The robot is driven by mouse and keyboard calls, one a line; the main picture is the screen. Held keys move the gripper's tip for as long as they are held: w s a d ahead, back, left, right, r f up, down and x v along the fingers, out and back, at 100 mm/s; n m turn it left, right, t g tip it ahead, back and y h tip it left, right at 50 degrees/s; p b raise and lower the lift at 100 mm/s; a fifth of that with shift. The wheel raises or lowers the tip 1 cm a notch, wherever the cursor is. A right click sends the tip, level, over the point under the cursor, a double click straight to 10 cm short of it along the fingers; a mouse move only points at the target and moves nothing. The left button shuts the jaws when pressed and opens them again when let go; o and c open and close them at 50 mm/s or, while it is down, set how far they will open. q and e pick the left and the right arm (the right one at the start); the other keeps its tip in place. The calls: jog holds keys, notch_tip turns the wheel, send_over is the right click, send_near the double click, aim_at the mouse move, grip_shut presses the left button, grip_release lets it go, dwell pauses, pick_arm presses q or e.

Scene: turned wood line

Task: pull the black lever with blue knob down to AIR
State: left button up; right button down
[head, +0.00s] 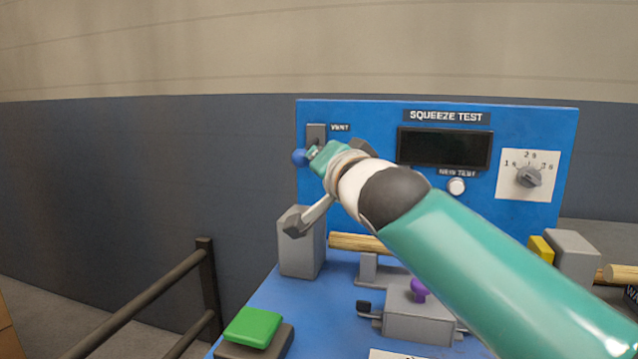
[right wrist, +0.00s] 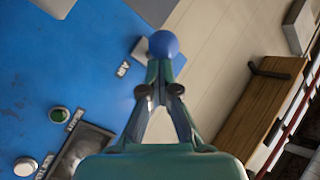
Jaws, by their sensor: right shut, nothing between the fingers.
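The lever's round blue knob (head: 300,157) stands out from the left side of the blue panel, beside a dark grey plate (head: 316,133) under the word VENT. Most of the lever's black arm is hidden behind my right gripper (head: 317,154), which is shut with nothing between its fingers. In the right wrist view the blue knob (right wrist: 164,44) sits just past the closed fingertips (right wrist: 160,72); I cannot tell whether they touch it. An AIR label is not readable in the head view, since my gripper covers the panel below. My left gripper is not in view.
The blue panel (head: 470,190) carries a dark display (head: 444,148), a white button (head: 457,186) and a dial (head: 528,177). Below are a grey block (head: 300,255), a wooden rod (head: 355,242), a purple knob (head: 419,290) and a green button (head: 252,327). A railing (head: 208,285) stands left.

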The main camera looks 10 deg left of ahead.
notch_tip(320, 180, down, 2)
jog(key=shift+w+f+t+b, duration=0.15)
jog(key=shift+t+b, duration=0.15)
jog(key=shift+b, duration=0.8)
jog(key=shift+r, duration=0.4)
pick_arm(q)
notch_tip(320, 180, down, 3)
pick_arm(e)
jog(key=shift+r, duration=0.1)
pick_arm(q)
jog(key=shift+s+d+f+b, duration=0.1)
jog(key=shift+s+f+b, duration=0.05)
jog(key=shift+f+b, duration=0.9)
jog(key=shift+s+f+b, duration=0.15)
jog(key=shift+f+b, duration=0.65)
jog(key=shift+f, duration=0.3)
pick_arm(e)
jog(key=w+d+v, duration=0.1)
jog(key=d+v, duration=0.1)
jog(key=v, duration=1.1)
jog(key=shift+r, duration=0.45)
